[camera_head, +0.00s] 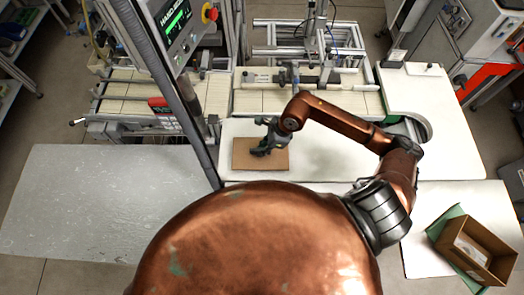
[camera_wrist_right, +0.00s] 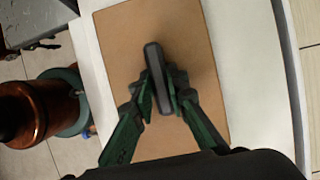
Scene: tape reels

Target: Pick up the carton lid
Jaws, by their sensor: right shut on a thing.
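The carton lid (camera_head: 243,157) is a flat brown cardboard rectangle on the white table in the head view. It also fills the middle of the right wrist view (camera_wrist_right: 190,40), with a dark upright handle (camera_wrist_right: 153,62) on its face. My right gripper (camera_head: 266,146) is over the lid. In the right wrist view its green fingers (camera_wrist_right: 160,98) are shut on the lid's handle, one on each side. The lid appears flat at table level; I cannot tell any gap under it. My left gripper is not in view.
An open cardboard carton (camera_head: 476,250) stands on a green sheet (camera_head: 447,222) at the lower right. A conveyor line (camera_head: 260,102) with metal frames runs behind the white table (camera_head: 330,165). A dark post (camera_head: 186,95) stands left of the lid. The grey table (camera_head: 80,210) at left is bare.

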